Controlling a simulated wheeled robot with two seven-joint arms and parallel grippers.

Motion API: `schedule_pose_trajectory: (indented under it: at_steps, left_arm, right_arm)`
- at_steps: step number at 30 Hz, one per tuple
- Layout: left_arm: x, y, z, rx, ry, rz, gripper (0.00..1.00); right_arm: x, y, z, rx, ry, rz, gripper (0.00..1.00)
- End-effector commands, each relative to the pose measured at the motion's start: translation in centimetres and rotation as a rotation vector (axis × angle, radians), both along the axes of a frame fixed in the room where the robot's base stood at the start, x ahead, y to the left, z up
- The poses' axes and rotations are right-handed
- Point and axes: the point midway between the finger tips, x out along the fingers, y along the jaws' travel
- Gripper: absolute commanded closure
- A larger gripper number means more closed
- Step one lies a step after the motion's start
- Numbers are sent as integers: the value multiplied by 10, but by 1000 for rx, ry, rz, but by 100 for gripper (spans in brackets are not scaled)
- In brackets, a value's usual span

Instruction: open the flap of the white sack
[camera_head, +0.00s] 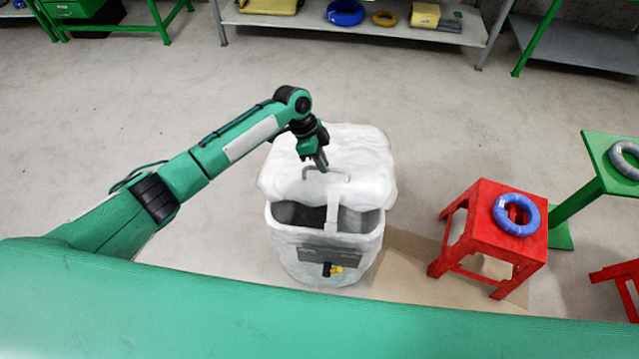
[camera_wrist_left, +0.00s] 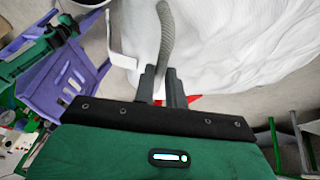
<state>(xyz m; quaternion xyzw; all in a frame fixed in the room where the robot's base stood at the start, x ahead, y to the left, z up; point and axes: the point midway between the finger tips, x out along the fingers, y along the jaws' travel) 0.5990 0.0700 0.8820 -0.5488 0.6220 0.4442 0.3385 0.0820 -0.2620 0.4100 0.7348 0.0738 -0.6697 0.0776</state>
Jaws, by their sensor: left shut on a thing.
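The white sack (camera_head: 290,243) stands on the floor in the middle of the head view. Its white flap (camera_head: 350,150) is lifted and tilted back at the far side, so the dark opening shows at the front. A grey handle (camera_head: 340,174) sits on the flap. My left gripper (camera_head: 321,166) is at the handle. In the left wrist view, the fingers (camera_wrist_left: 163,85) are shut on the curved grey handle (camera_wrist_left: 167,35), with the white flap (camera_wrist_left: 225,40) behind it. My right gripper is not in view.
A red stool (camera_head: 480,215) with a blue cable coil (camera_head: 516,214) stands to the right of the sack. A green stand (camera_head: 610,160) holds a grey coil. A shelf (camera_head: 290,20) stands at the back. The floor left of the sack is clear.

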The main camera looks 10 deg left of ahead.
Motion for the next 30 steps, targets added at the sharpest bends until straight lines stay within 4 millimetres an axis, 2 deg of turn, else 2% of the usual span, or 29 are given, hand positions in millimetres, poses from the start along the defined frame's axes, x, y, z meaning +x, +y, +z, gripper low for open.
schedule_pose_trajectory:
  at_steps: [1,3,10,15,26,27,30]
  left_arm:
    - [11,0,13,-2,-9,3,100]
    - [22,0,25,-1,-8,4,100]
    - [46,1,50,0,-10,7,100]
    - [53,1,56,1,-9,6,100]
    - [54,2,56,3,-11,7,100]
    - [54,2,55,4,-11,9,82]
    - [54,2,56,2,-10,7,66]
  right_arm:
    - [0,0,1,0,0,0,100]
    - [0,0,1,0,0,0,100]
    - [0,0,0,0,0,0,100]
    - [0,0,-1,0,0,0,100]
    - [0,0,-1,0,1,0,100]
    - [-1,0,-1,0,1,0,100]
    - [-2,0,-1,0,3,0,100]
